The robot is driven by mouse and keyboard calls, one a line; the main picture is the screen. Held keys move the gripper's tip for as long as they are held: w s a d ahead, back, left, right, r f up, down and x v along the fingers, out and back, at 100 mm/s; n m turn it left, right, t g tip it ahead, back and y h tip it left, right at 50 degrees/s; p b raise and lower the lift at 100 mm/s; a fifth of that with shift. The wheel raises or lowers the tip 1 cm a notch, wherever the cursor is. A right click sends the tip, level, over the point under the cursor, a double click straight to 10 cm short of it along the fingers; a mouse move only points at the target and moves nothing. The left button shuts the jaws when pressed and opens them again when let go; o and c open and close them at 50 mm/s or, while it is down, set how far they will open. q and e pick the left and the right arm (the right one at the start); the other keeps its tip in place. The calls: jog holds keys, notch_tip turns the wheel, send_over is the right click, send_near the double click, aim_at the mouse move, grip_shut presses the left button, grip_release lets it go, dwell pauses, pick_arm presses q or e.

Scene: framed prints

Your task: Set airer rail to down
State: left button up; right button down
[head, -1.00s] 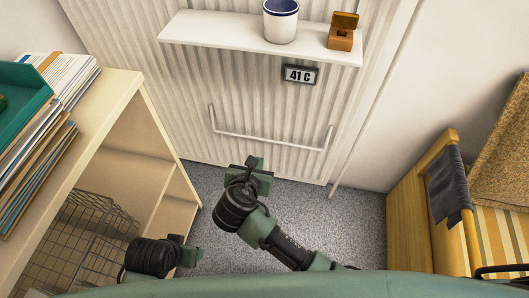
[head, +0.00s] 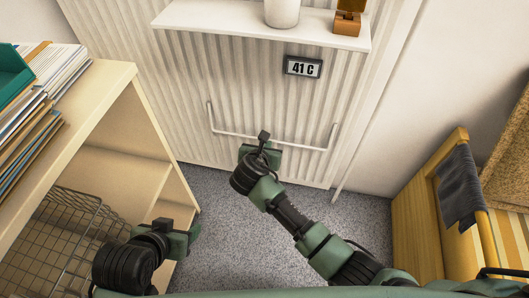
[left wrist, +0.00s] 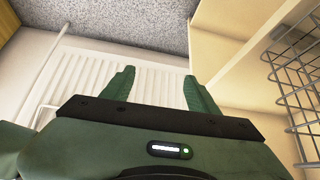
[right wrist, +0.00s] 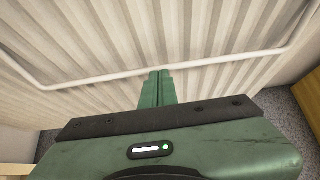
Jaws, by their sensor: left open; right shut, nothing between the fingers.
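The airer rail (head: 228,133) is a thin white U-shaped bar on the front of the ribbed white radiator (head: 240,75). In the right wrist view the rail (right wrist: 100,78) runs across the picture just beyond my fingers. My right gripper (head: 263,140) is shut and empty, its tips at the middle of the bar. The right wrist view shows the closed fingertips (right wrist: 160,72) overlapping the rail's line; I cannot tell whether they touch it. My left gripper (head: 182,228) is low, beside the shelf unit, open and empty; its spread fingers show in the left wrist view (left wrist: 160,85).
A white shelf (head: 220,22) above the rail carries a white pot (head: 282,12) and a small wooden box (head: 347,20). A display (head: 303,67) reads 41 C. A shelf unit (head: 120,85) with a wire basket (head: 60,245) stands left, a wooden chair (head: 420,230) right. Grey floor between is clear.

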pick_arm(q)
jog(key=shift+w+d+r+t, duration=0.2)
jog(key=shift+w+r+t, duration=0.1)
jog(key=shift+w, duration=0.2)
jog(key=shift+w+d+r+t, duration=0.15)
jog(key=shift+w+r+t, duration=0.15)
jog(key=shift+w, duration=0.2)
pick_arm(e)
jog(key=shift+w+d+f, duration=0.1)
jog(key=shift+w+f, duration=0.05)
jog(key=shift+w, duration=0.25)
